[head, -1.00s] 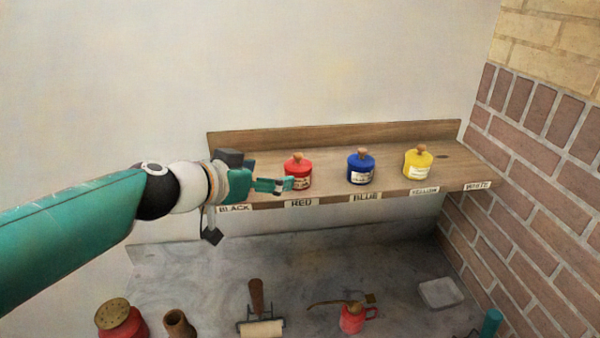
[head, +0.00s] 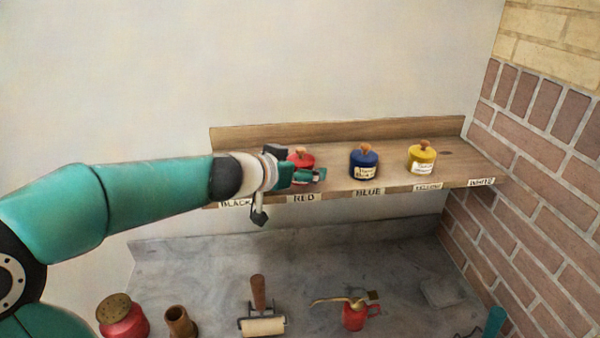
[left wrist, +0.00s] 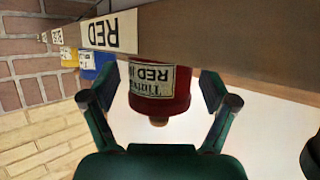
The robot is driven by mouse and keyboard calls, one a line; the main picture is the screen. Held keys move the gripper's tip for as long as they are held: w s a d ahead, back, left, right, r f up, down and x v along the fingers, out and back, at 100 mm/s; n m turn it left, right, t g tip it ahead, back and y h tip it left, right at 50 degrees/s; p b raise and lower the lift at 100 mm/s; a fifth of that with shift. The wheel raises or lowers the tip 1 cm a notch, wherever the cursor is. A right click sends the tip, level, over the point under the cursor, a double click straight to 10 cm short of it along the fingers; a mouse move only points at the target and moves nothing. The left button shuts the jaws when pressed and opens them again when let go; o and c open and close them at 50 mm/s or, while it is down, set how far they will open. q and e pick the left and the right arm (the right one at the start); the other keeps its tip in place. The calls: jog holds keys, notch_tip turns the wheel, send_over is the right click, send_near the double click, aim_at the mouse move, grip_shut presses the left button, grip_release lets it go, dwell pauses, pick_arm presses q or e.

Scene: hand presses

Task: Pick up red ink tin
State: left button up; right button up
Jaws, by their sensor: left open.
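The red ink tin (head: 301,157) with its wooden knob stands on the wooden shelf above the RED label. My left gripper (head: 308,175) is at the tin in the head view and partly hides it. In the left wrist view the red tin (left wrist: 160,107) shows upside down, its label facing the camera. It sits between the two open fingers of my left gripper (left wrist: 157,98). I see a gap on each side, so the fingers are not closed on it.
A blue tin (head: 364,163) and a yellow tin (head: 421,158) stand further right on the shelf (head: 393,154). The BLACK and WHITE places hold no tin. Below, a bench (head: 215,270) holds a roller (head: 262,325), a red oil can (head: 353,316) and a red pot (head: 122,320).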

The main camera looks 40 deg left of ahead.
pick_arm(q)
jog(key=c, duration=1.5)
jog(key=shift+r, duration=0.2)
